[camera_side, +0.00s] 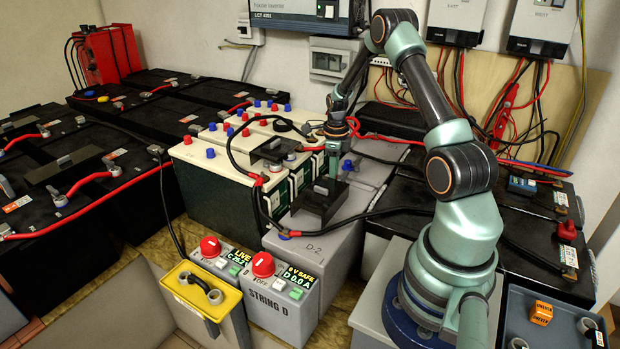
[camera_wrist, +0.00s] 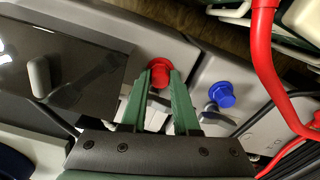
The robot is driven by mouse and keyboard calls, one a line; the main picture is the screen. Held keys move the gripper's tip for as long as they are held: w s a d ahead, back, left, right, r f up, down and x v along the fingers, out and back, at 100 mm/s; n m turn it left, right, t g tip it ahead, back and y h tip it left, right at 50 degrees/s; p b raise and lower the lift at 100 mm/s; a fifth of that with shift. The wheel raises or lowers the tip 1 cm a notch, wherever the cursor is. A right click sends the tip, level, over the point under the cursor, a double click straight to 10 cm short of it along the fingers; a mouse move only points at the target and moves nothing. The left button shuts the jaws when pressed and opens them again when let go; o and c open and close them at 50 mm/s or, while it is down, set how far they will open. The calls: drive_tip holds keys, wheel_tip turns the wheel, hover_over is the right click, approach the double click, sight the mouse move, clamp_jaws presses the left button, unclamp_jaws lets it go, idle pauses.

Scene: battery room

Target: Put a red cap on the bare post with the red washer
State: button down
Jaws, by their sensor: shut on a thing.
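My gripper (camera_wrist: 162,78) is shut on a red cap (camera_wrist: 159,70), which sits between the fingertips in the wrist view. Grey metal shows between the fingers just below the cap. I cannot tell whether the cap touches a post, and no red washer can be made out. In the side view my gripper (camera_side: 333,172) points down over the grey battery (camera_side: 335,225) marked D-2, beside a blue cap (camera_side: 347,165). A blue cap (camera_wrist: 222,94) on a metal terminal also shows right of the fingers in the wrist view.
A black cover (camera_side: 319,203) with a handle lies on the grey battery, close to my gripper. Black cables and a red cable (camera_wrist: 268,70) run nearby. Cream-topped batteries (camera_side: 205,157) with several red and blue caps stand to the left. A yellow meter (camera_side: 195,285) stands in front.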

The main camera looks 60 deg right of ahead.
drive_tip(key=c, duration=0.6)
unclamp_jaws()
drive_tip(key=shift+r, duration=0.9)
drive_tip(key=shift+r, duration=0.35)
drive_tip(key=shift+r, duration=0.35)
drive_tip(key=shift+r, duration=0.35)
drive_tip(key=shift+r, duration=0.65)
